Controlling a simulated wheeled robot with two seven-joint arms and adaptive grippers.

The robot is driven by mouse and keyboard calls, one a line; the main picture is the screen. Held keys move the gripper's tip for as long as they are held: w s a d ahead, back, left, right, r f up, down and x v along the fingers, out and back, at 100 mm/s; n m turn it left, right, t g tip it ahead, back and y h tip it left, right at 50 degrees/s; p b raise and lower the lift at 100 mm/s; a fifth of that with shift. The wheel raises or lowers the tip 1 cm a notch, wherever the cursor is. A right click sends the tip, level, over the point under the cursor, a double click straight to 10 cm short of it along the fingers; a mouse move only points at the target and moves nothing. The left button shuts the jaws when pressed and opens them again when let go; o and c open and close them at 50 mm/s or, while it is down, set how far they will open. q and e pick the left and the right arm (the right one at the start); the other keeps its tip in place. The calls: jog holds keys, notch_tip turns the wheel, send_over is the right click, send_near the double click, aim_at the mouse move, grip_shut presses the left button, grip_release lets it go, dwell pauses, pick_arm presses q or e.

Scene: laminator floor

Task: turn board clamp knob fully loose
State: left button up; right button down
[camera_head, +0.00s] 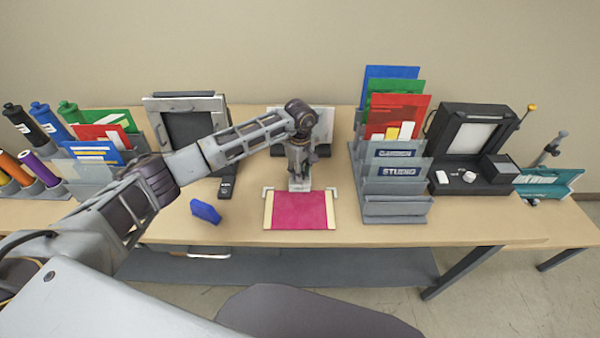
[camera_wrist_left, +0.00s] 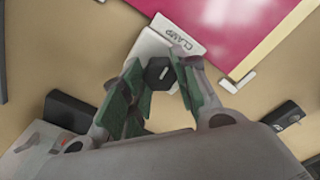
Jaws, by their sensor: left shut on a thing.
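The clamp knob (camera_wrist_left: 158,73) is dark and many-sided, with a short white mark on top. In the head view my left gripper (camera_head: 299,170) is at the back edge of the magenta board (camera_head: 300,210), and hides the knob. The clamp block (camera_head: 299,187) shows just below the fingers. My right gripper is not in view.
A blue block (camera_head: 205,211) lies left of the board. A grey organizer labelled STUDIO (camera_head: 397,208) stands to the right, and a dark upright panel (camera_head: 187,130) behind left. The table strip in front of the board is clear.

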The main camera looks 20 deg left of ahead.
pick_arm(q)
jog(key=shift+n+b, duration=0.45)
jog(key=shift+n, duration=0.45)
jog(key=n+b, duration=0.1)
jog(key=n, duration=0.1)
jog(key=shift+n, duration=0.4)
jog(key=n+b, duration=0.1)
jog(key=n, duration=0.4)
jog(key=shift+b, duration=0.4)
jog(key=n, duration=0.3)
jog(key=shift+b, duration=0.3)
jog(key=shift+n, duration=0.8)
jog(key=shift+n+b, duration=0.3)
jog(key=shift+n, duration=1)
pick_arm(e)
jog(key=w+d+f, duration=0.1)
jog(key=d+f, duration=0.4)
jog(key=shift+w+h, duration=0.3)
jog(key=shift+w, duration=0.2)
pick_arm(q)
jog(key=o, duration=1)
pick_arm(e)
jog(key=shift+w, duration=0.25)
